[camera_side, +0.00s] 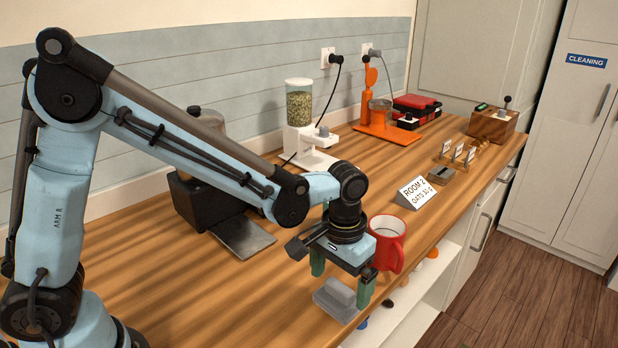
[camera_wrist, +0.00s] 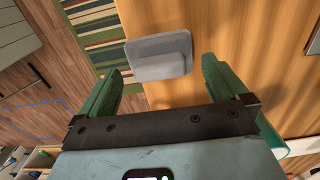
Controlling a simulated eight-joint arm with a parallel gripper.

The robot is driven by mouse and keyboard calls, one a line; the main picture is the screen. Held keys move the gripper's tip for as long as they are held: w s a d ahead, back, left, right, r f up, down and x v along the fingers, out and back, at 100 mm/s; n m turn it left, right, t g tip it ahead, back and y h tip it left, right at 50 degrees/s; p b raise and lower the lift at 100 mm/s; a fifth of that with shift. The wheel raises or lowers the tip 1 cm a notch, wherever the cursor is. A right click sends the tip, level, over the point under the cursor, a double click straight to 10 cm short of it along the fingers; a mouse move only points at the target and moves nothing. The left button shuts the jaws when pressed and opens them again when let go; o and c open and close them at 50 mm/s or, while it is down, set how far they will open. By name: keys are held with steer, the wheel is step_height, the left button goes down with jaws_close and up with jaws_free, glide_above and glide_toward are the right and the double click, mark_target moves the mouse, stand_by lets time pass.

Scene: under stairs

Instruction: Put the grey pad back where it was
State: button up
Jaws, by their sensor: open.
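The grey pad (camera_side: 338,298) is a flat block with a raised, narrower part on top. It lies at the front edge of the wooden counter; whether it overhangs is unclear. My gripper (camera_side: 342,276) points down just above it, with green fingers spread wide and nothing between them in grip. In the wrist view the pad (camera_wrist: 158,56) shows between and a little beyond the two fingers of my gripper (camera_wrist: 158,80), apart from both. The pad is fully visible there.
A red mug (camera_side: 388,243) stands close beside my gripper. A "ROOM 2, OATS 30 g" card (camera_side: 416,192) stands beyond it. A black machine with a grey plate (camera_side: 243,236) is at the left. A white grain dispenser (camera_side: 305,130) stands behind. The counter between is clear.

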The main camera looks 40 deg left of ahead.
mark_target(339, 285)
step_height(339, 285, up, 9)
steer(key=s+a+t, duration=0.7)
steer(key=s+a, duration=0.1)
steer(key=a, duration=0.5)
steer(key=shift+s+a+r, duration=0.25)
steer(key=shift+a+r, duration=0.1)
steer(key=shift+a, duration=0.05)
stand_by(1.0)
